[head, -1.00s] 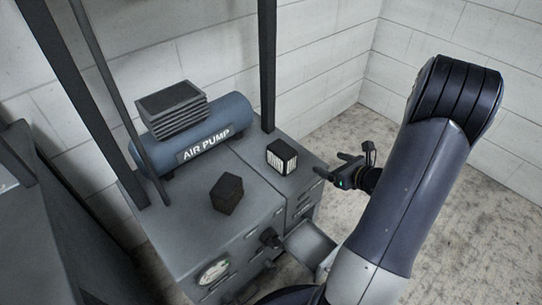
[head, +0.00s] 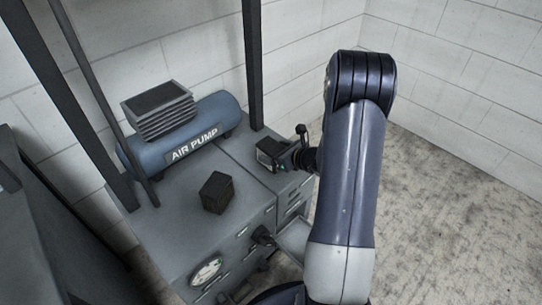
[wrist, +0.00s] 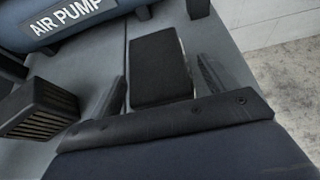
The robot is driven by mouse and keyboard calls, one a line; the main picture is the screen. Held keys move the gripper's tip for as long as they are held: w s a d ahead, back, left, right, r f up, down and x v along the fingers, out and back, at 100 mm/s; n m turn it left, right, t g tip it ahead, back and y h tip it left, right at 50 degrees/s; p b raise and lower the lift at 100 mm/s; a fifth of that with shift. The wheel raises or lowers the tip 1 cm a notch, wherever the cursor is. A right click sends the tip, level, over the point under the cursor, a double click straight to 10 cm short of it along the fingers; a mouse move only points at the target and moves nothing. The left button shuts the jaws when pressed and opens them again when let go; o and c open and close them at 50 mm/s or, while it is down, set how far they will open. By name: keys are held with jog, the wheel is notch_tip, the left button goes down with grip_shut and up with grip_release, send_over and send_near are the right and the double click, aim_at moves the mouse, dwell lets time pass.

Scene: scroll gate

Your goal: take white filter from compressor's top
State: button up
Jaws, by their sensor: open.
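The white filter (head: 267,155) is a small block with a black top, standing on the right part of the compressor's grey top (head: 178,228). In the wrist view the filter (wrist: 160,66) shows mostly its black top, with a pale strip along its right edge. My gripper (head: 280,151) is at the filter and partly hides it in the head view. In the wrist view my open gripper (wrist: 162,78) has one finger on each side of the filter, with a gap visible at the right. Whether the left finger touches it, I cannot tell.
The blue AIR PUMP tank (head: 222,108) lies behind. A dark upright post (head: 253,65) rises behind the filter. An open drawer (head: 293,238) sticks out in front.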

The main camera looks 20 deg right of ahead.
jog(key=shift+x, duration=1.25)
jog(key=c, duration=1.1)
